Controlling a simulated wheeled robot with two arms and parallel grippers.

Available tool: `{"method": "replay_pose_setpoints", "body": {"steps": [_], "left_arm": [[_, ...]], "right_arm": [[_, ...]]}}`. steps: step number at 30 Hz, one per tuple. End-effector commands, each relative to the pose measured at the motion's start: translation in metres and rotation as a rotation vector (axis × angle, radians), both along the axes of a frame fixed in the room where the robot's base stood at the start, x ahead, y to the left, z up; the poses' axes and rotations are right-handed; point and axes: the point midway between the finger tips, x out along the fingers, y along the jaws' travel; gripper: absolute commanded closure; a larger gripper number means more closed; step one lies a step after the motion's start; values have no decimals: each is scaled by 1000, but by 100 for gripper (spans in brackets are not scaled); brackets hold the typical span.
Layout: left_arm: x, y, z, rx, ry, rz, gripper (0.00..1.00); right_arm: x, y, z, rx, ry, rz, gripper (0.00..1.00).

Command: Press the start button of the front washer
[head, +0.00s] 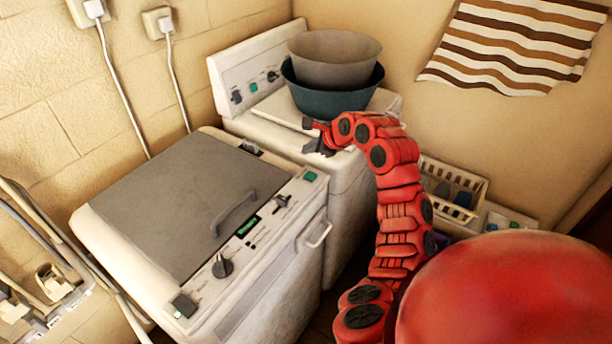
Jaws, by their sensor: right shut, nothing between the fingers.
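The front washer (134,220) is a white machine with a grey lid, standing at the left. Its control strip runs along the front edge, with a dark knob (222,267), a small green display (247,227) and a slider. A green square button (310,176) sits at the strip's far right end. A dark square (183,305) sits at its near left end; no readable label tells which is start. My right gripper (318,144) is shut and empty, above and beyond the green button, in front of the rear washer and apart from the button. My left gripper is not in view.
The rear washer (236,76) stands behind, with two stacked basins (334,58) on top. A white basket (455,183) is at the right. A drying rack (35,225) is at the left. A handle (318,234) sticks out from the front washer's front. A striped cloth (510,45) hangs on the wall.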

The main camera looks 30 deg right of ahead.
Motion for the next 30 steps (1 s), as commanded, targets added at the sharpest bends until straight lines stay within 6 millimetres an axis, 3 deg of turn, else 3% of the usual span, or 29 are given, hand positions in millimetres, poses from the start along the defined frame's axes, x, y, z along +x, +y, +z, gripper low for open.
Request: {"method": "replay_pose_setpoints", "body": {"steps": [5,17,23,30], "left_arm": [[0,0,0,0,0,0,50],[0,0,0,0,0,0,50],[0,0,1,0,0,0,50],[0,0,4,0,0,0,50]], "right_arm": [[-2,-21,13,-59,-13,-30,100],[-2,-21,11,-58,-11,-29,100],[-2,-21,-2,-57,-8,-28,100],[-2,-21,-29,-56,-11,-30,100]]}}
